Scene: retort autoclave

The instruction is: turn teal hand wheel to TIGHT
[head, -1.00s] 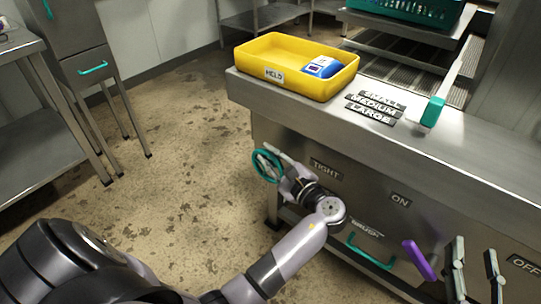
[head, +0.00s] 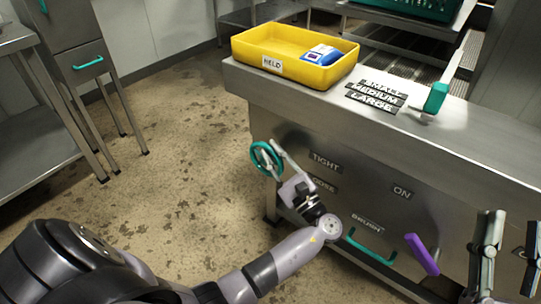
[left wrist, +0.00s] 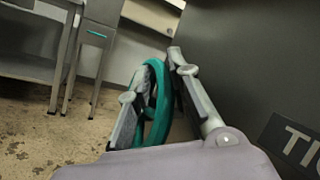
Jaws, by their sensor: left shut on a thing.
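The teal hand wheel (head: 265,158) stands out from the left part of the steel bench's front panel. The label TIGHT (head: 326,162) is to its right, with a second, partly hidden label (head: 322,186) below. My left gripper (head: 272,157) is at the wheel, shut on its rim. In the left wrist view, the teal rim (left wrist: 160,105) runs between the two grey fingers (left wrist: 152,90). My right gripper (head: 510,245) is at the lower right, fingers apart and empty, in front of the bench.
A yellow HELD tray (head: 254,69) with a blue-and-white item is on the bench top, beside size plates (head: 376,96) and a teal-ended lever (head: 436,97). A purple handle (head: 421,254) and teal drawer handle (head: 370,247) stick out from the front. The floor at left is clear.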

